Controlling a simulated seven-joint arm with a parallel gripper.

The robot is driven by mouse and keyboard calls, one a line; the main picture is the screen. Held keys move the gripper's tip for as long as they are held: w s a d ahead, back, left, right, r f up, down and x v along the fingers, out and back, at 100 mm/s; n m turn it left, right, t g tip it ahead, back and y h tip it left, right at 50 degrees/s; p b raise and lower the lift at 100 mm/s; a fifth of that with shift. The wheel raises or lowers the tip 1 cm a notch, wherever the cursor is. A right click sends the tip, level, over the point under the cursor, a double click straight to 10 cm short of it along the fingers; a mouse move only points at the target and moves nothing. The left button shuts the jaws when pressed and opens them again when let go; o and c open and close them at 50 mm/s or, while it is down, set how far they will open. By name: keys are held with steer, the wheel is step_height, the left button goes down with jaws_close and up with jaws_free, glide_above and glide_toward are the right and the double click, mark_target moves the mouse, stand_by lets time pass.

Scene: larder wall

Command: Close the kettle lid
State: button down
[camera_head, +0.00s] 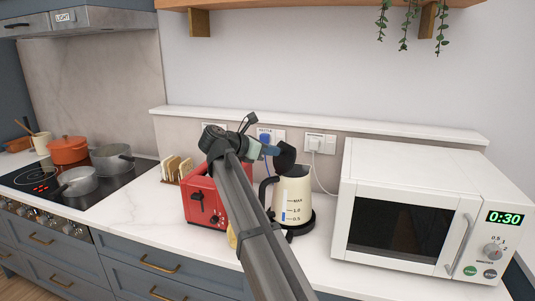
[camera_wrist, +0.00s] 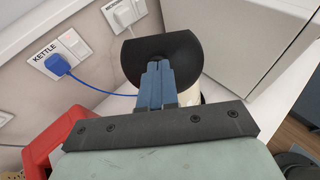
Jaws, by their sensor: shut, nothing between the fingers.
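The cream kettle (camera_head: 293,196) stands on its dark base on the counter, between the red toaster and the microwave. Its black lid (camera_head: 286,157) is raised, standing steeply tilted above the kettle's top. In the wrist view the lid (camera_wrist: 133,60) is a broad dark disc just beyond my fingers. My gripper (camera_head: 272,150) is at the lid, on its left side in the head view. Its blue fingers (camera_wrist: 157,68) are together with nothing between them. They overlap the lid in the picture; I cannot tell whether they touch it. My arm hides part of the toaster and kettle surroundings.
The red toaster (camera_head: 201,196) stands close on the left, and the white microwave (camera_head: 420,165) on the right. A blue plug (camera_wrist: 57,64) sits in the socket labelled KETTLE. A toast rack and a hob with pots are farther left.

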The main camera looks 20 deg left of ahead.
mark_target(288, 147)
steer(key=shift+w+d+r, duration=0.2)
steer(key=shift+w+d, duration=1.1)
steer(key=shift+w, duration=0.15)
steer(key=shift+x, duration=1.45)
steer(key=shift+w+d+r+g+y, duration=0.15)
steer(key=shift+w+d+g+y, duration=0.15)
steer(key=shift+g+y, duration=0.1)
steer(key=shift+w+d+f+g+y, duration=0.25)
steer(key=shift+f+g+y, duration=0.05)
steer(key=shift+g, duration=0.1)
steer(key=shift+s+f+x, duration=0.15)
steer(key=shift+x, duration=0.7)
steer(key=shift+s+f+x, duration=0.1)
steer(key=shift+f+x, duration=0.05)
steer(key=shift+x, duration=0.7)
